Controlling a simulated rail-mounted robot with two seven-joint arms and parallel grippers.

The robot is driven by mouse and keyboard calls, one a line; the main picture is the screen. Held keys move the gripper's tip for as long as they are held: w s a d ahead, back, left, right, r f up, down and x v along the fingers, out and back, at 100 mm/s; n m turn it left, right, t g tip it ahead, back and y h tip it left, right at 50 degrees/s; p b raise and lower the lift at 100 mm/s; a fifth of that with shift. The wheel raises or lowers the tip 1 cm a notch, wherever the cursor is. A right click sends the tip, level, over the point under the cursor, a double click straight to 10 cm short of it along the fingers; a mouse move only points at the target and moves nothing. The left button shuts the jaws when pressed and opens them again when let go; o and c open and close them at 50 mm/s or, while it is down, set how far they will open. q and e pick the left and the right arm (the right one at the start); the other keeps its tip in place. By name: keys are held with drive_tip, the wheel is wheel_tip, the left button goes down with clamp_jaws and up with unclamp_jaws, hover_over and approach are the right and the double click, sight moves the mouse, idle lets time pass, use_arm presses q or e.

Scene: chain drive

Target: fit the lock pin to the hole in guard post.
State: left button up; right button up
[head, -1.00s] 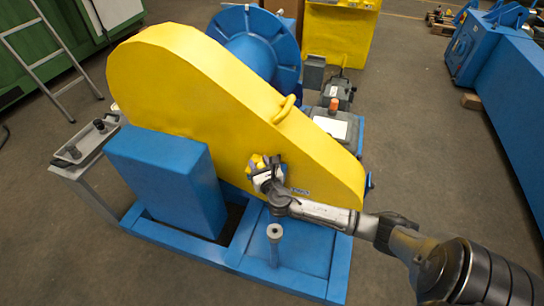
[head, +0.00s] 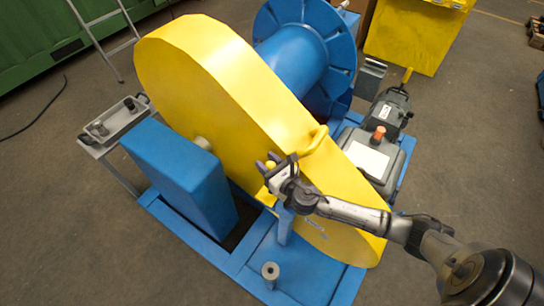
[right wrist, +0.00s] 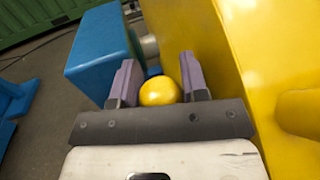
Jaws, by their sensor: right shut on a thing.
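My right gripper (head: 268,170) is shut on a yellow round knob, taken to be the lock pin's head (right wrist: 160,92). The knob sits between the two fingers in the right wrist view; the pin's shank is hidden. The gripper is close to the front face of the yellow guard (head: 225,95), left of its handle. A blue upright post (head: 283,228) stands below the gripper, its upper end partly hidden. A shorter post with a grey, holed top (head: 270,271) stands nearer. I cannot tell which is the guard post, and no side hole shows. My left gripper is not in view.
A blue box (head: 178,175) stands left of the gripper, with a grey shaft end (head: 202,143) behind it. The yellow handle (head: 315,140) juts from the guard close by. A grey tray (head: 115,123) is at far left. The blue base frame (head: 315,270) lies below.

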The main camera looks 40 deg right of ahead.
idle(0.5)
drive_tip(key=shift+r, duration=0.1)
wheel_tip(320, 180, down, 6)
drive_tip(key=b, duration=0.4)
idle(0.4)
idle(1.0)
idle(0.6)
